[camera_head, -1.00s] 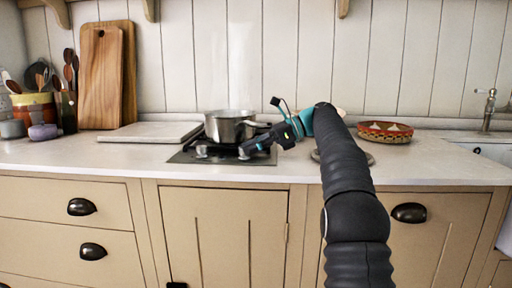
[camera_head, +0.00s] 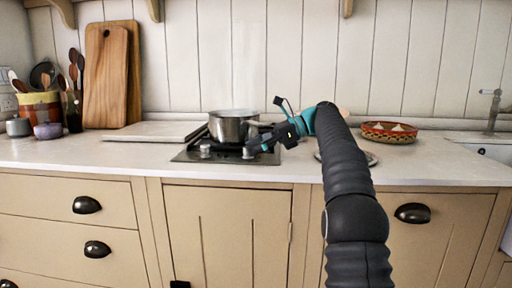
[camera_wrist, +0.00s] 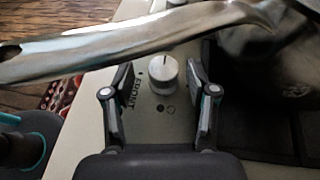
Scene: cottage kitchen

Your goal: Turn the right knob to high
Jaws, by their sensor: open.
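The right knob (camera_wrist: 164,76) is a pale round knob on the hob's metal panel. A dark mark on it points towards the top of the wrist view. My gripper (camera_wrist: 162,82) is open, with one finger on each side of the knob and a gap on both sides. In the head view my gripper (camera_head: 254,147) is at the right front of the hob (camera_head: 228,157) and hides the right knob there. The left knob (camera_head: 205,150) shows on the panel's left.
A metal saucepan (camera_head: 229,127) stands on the hob. Its handle (camera_wrist: 110,47) crosses the wrist view just beyond the knob, close to my fingers. A patterned bowl (camera_head: 388,133) is to the right. Cutting boards (camera_head: 106,75) lean on the wall at left.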

